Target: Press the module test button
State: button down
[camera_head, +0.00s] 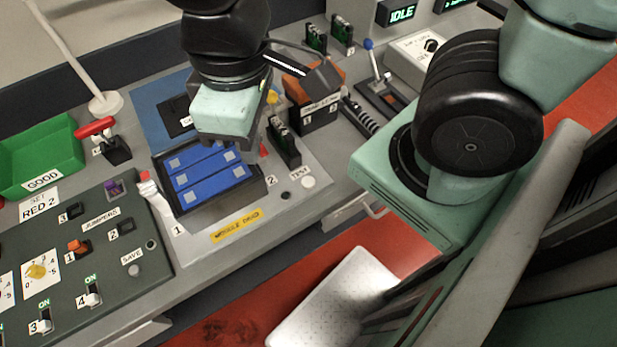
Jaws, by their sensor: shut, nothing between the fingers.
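The module test button is a small white round button (308,182) beside a "TEST" label, on the grey module panel (285,212) right of the module dock. A small dark round spot (286,196) lies just left of it. My gripper (232,142) hangs above the back of the dock, left of and behind the button, and apart from it. It is shut and holds nothing; its fingertips are mostly hidden by its mint body. Nothing covers the button.
The dark dock (192,216) holds several blue modules (196,172). A dark upright board (283,142) stands just behind the button, near a red piece (263,150). A red-tipped lever (145,177) is left of the dock. A lever with a blue knob (369,44) stands farther right.

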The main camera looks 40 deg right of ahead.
aim_at(307, 183)
jog(key=k+l, duration=0.2)
jog(key=k, duration=0.15)
jog(key=k+l+u, duration=0.15)
jog(key=k, duration=0.2)
jog(key=k+l, duration=0.2)
jog(key=k, duration=0.2)
jog(key=u, duration=0.05)
